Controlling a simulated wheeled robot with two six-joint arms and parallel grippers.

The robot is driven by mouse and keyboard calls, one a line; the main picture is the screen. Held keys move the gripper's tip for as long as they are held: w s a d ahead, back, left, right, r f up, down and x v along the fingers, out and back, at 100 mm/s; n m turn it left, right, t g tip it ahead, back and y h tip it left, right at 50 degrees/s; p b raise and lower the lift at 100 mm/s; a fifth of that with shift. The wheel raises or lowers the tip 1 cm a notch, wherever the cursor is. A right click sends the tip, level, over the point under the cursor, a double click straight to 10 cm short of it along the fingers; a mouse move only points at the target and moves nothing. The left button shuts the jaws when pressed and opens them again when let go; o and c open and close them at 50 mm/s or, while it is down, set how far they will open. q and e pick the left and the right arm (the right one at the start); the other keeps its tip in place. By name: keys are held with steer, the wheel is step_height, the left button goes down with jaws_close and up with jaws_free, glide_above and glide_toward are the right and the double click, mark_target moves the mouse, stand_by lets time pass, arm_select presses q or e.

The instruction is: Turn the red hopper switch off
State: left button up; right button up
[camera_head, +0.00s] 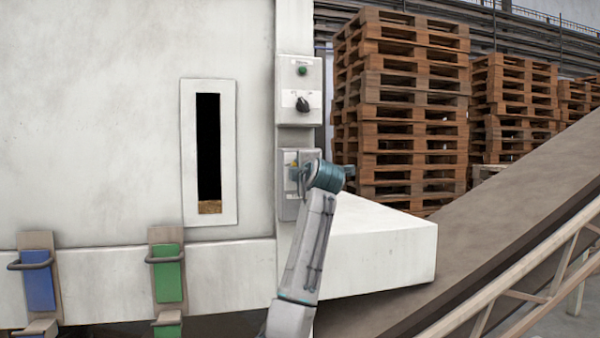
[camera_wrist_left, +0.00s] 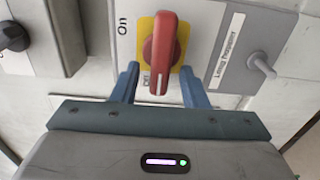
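The red switch handle (camera_wrist_left: 164,52) sits on a yellow plate (camera_wrist_left: 146,24) on a grey box. In the left wrist view the handle points down the picture, its white-marked end toward my gripper. "On" is printed left of the plate; another label beside the handle's lower end is partly covered. My left gripper (camera_wrist_left: 160,88) is open, one finger on each side of the handle's lower end, with gaps visible. In the head view my left gripper (camera_head: 300,176) is at the lower switch box (camera_head: 288,210) and hides most of the switch. My right gripper is not in view.
A box with a black knob (camera_head: 302,104) and green button sits above the switch box. A small lever (camera_wrist_left: 262,66) stands out beside a "Lump Hopper"-like label (camera_wrist_left: 228,46). A white ledge (camera_head: 375,245) juts out right of my arm, before a sloping conveyor (camera_head: 500,205).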

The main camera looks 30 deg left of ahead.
arm_select(q)
steer(key=shift+s, duration=0.1)
steer(key=b+v, duration=0.2)
steer(key=v, duration=0.8)
steer(key=shift+d, duration=0.3)
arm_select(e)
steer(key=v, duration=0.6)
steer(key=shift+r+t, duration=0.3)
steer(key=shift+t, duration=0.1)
arm_select(q)
steer(key=shift+s, duration=0.1)
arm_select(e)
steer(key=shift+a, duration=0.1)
